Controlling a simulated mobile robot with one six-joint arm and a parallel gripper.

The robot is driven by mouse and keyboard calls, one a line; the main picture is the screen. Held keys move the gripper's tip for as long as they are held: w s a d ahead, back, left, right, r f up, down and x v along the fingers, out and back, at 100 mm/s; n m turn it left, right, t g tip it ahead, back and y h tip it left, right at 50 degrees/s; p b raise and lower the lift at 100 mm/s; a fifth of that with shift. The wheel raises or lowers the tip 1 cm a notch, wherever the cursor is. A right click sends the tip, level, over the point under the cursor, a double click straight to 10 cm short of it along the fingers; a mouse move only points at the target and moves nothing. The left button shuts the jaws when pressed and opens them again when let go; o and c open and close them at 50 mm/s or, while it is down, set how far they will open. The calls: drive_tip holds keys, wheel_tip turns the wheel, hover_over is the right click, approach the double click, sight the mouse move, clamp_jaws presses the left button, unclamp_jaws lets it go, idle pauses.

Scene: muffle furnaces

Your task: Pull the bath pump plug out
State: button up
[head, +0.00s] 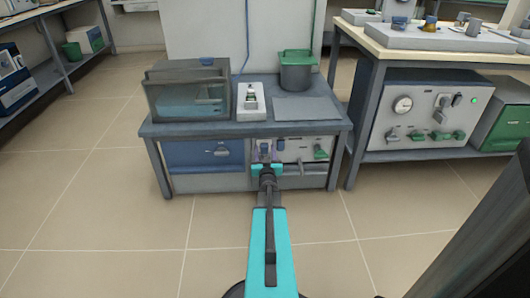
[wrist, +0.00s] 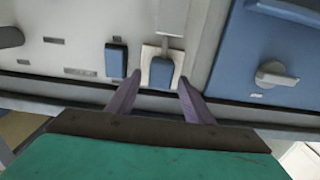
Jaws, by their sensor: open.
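A blue plug (wrist: 162,72) sits in a cream socket plate (wrist: 151,54) on the light grey panel in the wrist view. A grey cord or bar runs away from it. I cannot read which plug it is. My gripper (wrist: 160,76) is open, with its two purple fingers on either side of the blue plug in the picture. I cannot tell whether they touch it. In the head view my gripper (head: 265,152) is at the panel under the bench, and my arm hides part of that area. A second blue piece (wrist: 117,60) is on the panel beside the socket.
A blue panel with a grey knob (wrist: 275,75) adjoins the light panel. On the bench (head: 160,129) stand a glass bath (head: 188,98), a small white device (head: 251,103) and a green-lidded pot (head: 296,72). A green handle (head: 320,154) sticks out to the right of my gripper. The floor around is clear.

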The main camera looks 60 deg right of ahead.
drive_tip(key=shift+w+d, duration=0.1)
clamp_jaws()
drive_tip(key=shift+b+v, duration=0.3)
drive_tip(key=shift+v, duration=1.7)
drive_tip(key=shift+f, duration=0.1)
unclamp_jaws()
